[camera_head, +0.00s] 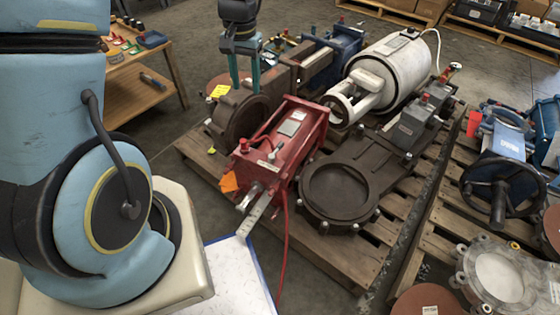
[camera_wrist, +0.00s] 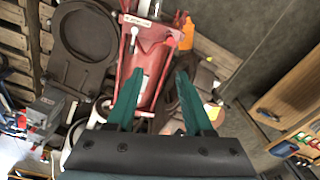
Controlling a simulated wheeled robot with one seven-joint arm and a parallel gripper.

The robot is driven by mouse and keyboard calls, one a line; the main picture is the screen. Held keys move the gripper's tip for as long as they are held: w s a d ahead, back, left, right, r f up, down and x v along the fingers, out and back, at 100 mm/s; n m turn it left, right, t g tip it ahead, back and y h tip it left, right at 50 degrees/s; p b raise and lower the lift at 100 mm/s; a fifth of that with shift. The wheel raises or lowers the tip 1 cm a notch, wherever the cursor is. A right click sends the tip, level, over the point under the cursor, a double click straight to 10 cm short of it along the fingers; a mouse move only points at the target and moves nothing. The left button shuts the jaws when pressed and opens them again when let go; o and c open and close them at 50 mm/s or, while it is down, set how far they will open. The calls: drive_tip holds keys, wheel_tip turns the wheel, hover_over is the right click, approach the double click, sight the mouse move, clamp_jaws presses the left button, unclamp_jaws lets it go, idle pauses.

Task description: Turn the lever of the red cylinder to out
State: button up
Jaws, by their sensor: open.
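The red cylinder (camera_head: 290,145) lies on a pallet in the middle of the head view. A small lever with a pale knob (camera_head: 278,147) stands on its near part; which marking it points to is too small to read. In the wrist view the red cylinder (camera_wrist: 152,62) runs up between and beyond my fingers, with two pale-tipped parts near its upper end. My gripper (camera_head: 245,86) points down behind the cylinder in the head view, apart from the lever. Its teal fingers are spread and empty, and they also show in the wrist view (camera_wrist: 160,74).
A dark round flange plate (camera_head: 340,190) lies right of the cylinder, with a white tank (camera_head: 400,65) behind. An orange tag (camera_head: 229,182) and a red hose hang at the cylinder's near end. A wooden bench (camera_head: 150,85) stands left. Bare floor separates bench and pallet.

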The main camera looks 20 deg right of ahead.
sight(280, 144)
drive_tip(key=d+f+b, duration=0.2)
drive_tip(key=f+b, duration=0.1)
drive_tip(key=f, duration=0.4)
drive_tip(key=s+d+f+m+b, duration=0.1)
drive_tip(key=d+f+b, duration=0.1)
drive_tip(key=f, duration=0.6)
drive_tip(key=d+f+m+b, duration=0.1)
drive_tip(key=d+f+b, duration=0.2)
drive_tip(key=f, duration=0.4)
drive_tip(key=shift+s+d+f+b, duration=0.3)
drive_tip(key=shift+s+d+f, duration=0.05)
drive_tip(key=shift+d, duration=0.25)
clamp_jaws()
